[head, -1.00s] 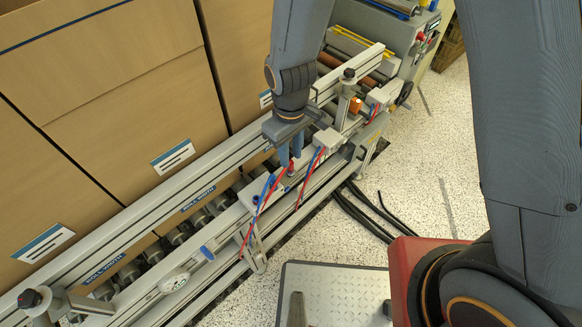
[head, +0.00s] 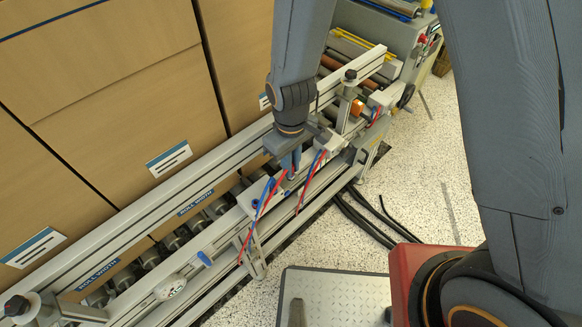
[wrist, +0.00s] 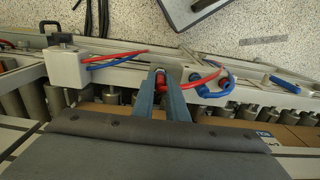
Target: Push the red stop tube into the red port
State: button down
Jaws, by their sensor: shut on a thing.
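My gripper (head: 291,168) points down over the pale mounting plate on the machine's side rail. In the wrist view my gripper (wrist: 163,76) is shut on the red stop tube's end, which shows between the fingertips. The red stop tube (wrist: 197,83) curves right from the fingers, and in the head view the red stop tube (head: 263,207) hangs down in front of the rail. A blue tube (wrist: 212,94) loops beside it to a fitting on the plate. The red port is hidden by the fingers, so I cannot tell how far the tube end is in.
A white valve block (wrist: 68,68) with red and blue tubes is close beside my gripper. Large cardboard boxes (head: 130,90) stand behind the rail (head: 150,218). Black cables (head: 365,222) lie on the speckled floor, which is open at the right.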

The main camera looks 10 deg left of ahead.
jog(key=shift+r, duration=0.1)
jog(key=shift+r+p, duration=2)
jog(key=shift+r, duration=0.4)
jog(key=shift+s+a, duration=0.2)
jog(key=s+a+p, duration=0.1)
jog(key=s+a, duration=0.1)
jog(key=s, duration=0.1)
jog(key=s+a+p, duration=0.1)
jog(key=s+a, duration=0.2)
jog(key=s+a+f+p, duration=0.1)
jog(key=s+a, duration=0.1)
jog(key=s, duration=0.1)
jog(key=shift+a, duration=0.35)
jog(key=shift+f+b, duration=0.3)
jog(key=shift+f, duration=0.35)
jog(key=shift+f+b, duration=0.75)
jog(key=shift+f, duration=0.6)
